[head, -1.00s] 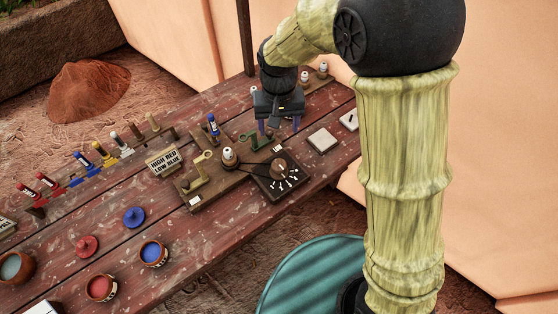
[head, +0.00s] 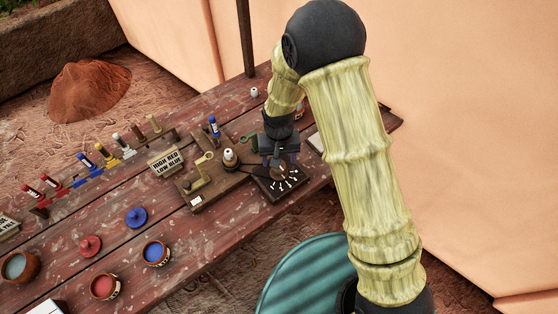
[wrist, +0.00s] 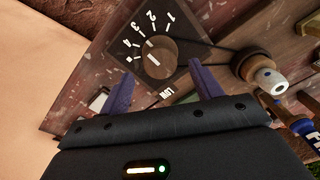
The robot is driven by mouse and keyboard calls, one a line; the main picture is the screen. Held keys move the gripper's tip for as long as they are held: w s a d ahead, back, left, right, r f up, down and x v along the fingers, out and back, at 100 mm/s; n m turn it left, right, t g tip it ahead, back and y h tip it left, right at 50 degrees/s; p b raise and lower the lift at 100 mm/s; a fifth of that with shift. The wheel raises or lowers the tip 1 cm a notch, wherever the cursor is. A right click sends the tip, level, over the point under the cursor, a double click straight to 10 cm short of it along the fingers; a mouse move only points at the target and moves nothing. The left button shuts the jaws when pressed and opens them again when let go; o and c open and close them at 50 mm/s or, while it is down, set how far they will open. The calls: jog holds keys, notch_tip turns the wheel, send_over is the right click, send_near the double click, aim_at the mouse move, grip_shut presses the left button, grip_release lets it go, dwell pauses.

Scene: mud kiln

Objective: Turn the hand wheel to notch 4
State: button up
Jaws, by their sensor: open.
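The hand wheel is a round brown knob (wrist: 160,52) on a dark square dial plate (wrist: 192,52), marked with white strokes and the numbers 1 to 4. In the head view the plate (head: 268,189) lies at the right end of a wooden board, and my gripper hides part of the knob. A short white mark shows on the knob; which number it points to is unclear. My gripper (head: 277,159) is above the dial. In the wrist view its purple fingers (wrist: 163,84) are apart and empty, with the knob beyond their tips and between their lines.
A white-topped spool (head: 229,156) stands left of the dial, with a dark belt running towards it. A sign (head: 166,161) and paint pots (head: 155,253) stand farther left.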

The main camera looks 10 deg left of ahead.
jog(key=shift+f, duration=1.4)
jog(key=shift+c, duration=0.4)
jog(key=c, duration=0.9)
jog(key=shift+n+b, duration=0.5)
jog(key=shift+n, duration=2.3)
jog(key=o, duration=1)
